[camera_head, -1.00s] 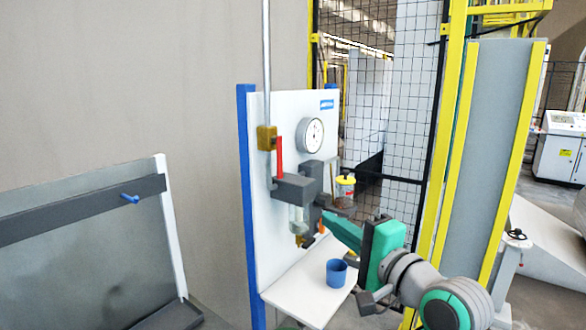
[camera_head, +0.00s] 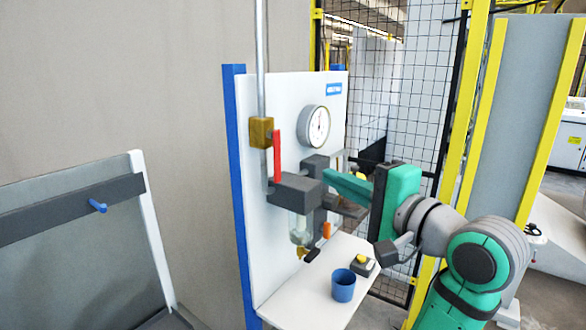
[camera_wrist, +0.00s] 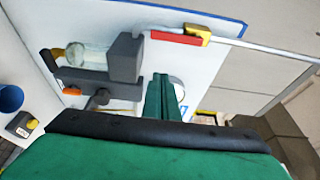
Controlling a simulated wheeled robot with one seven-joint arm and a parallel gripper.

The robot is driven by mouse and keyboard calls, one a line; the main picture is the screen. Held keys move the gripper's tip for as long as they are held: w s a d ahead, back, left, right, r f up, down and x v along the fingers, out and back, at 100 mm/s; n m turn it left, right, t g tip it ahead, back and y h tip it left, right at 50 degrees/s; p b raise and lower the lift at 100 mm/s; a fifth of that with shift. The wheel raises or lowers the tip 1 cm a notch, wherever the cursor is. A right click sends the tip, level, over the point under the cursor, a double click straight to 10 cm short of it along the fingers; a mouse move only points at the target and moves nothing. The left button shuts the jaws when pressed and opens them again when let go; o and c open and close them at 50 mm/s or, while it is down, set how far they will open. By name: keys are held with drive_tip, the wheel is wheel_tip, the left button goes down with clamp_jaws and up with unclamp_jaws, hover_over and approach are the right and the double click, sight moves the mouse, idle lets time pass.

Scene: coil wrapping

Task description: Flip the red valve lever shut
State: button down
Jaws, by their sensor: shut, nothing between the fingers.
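The red valve lever (camera_head: 278,157) hangs upright beside the grey pipe, below the brass-coloured valve body (camera_head: 262,132) on the white panel. In the wrist view the red lever (camera_wrist: 178,39) and the yellow valve body (camera_wrist: 198,33) lie near the top, beyond my fingers. My gripper (camera_head: 328,176) is shut and empty, with its green fingertips in front of the panel, to the right of the lever and a little lower. The fingers also show in the wrist view (camera_wrist: 161,80), apart from the lever in the picture.
A dark grey block (camera_head: 294,190) sits at the pipe's lower end, close to my fingertips. A round gauge (camera_head: 315,126) is above. A blue cup (camera_head: 343,285) and a yellow-topped box (camera_head: 362,265) stand on the shelf (camera_head: 310,300). Wire fencing (camera_head: 385,95) is behind.

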sight(274, 156)
drive_tip(key=x, duration=0.9)
drive_tip(key=shift+w+a, duration=0.2)
drive_tip(key=shift+w, duration=0.05)
drive_tip(key=shift+a, duration=0.3)
drive_tip(key=shift+s+a, duration=0.5)
drive_tip(key=shift+s, duration=0.25)
drive_tip(key=shift+s+a, duration=0.45)
drive_tip(key=shift+s, duration=0.3)
drive_tip(key=shift+w+a, duration=0.1)
drive_tip(key=shift+w, duration=0.05)
